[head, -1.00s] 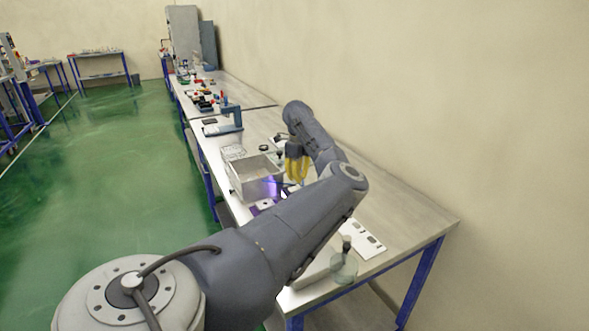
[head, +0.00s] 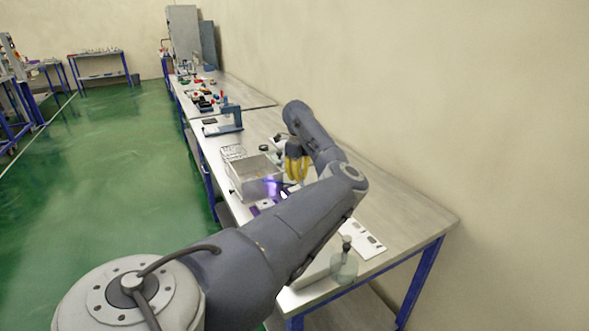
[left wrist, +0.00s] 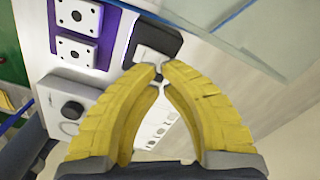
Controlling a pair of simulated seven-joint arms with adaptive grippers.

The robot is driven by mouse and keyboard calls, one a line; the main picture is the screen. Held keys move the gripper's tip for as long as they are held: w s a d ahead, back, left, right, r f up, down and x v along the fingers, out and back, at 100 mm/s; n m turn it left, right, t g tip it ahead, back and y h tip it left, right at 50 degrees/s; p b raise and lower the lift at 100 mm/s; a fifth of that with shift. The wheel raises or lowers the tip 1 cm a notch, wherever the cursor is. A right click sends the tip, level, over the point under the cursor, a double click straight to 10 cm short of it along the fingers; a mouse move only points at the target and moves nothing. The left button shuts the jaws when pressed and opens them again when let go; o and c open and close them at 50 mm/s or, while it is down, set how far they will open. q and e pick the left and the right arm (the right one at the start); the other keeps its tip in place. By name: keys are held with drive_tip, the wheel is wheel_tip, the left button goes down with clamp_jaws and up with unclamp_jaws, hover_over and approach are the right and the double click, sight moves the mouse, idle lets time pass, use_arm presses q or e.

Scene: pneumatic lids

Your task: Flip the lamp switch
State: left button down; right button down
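My left gripper (head: 297,177) has yellow fingers and hangs over the bench beside the grey open box. In the left wrist view, its fingertips (left wrist: 159,73) are drawn almost together with no object clearly between them. They are right at a black block with a pale rocker-like piece (left wrist: 152,55), which looks like the switch; I cannot tell whether they touch it. The black block's lower part is partly hidden by the tips. A purple glow shows by the box's near corner in the head view. My right gripper is not in view.
The open grey box (head: 250,183) stands left of the gripper. A purple panel with white blocks (left wrist: 76,50) and a white box with a black knob (left wrist: 72,110) are close by. A transparent sheet (left wrist: 240,30) lies to the right. A white slotted plate (head: 364,240) lies nearer.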

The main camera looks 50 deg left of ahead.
sight(298, 187)
use_arm(q)
drive_tip(key=shift+f, duration=2)
idle(1.3)
drive_tip(key=shift+r, duration=3.55)
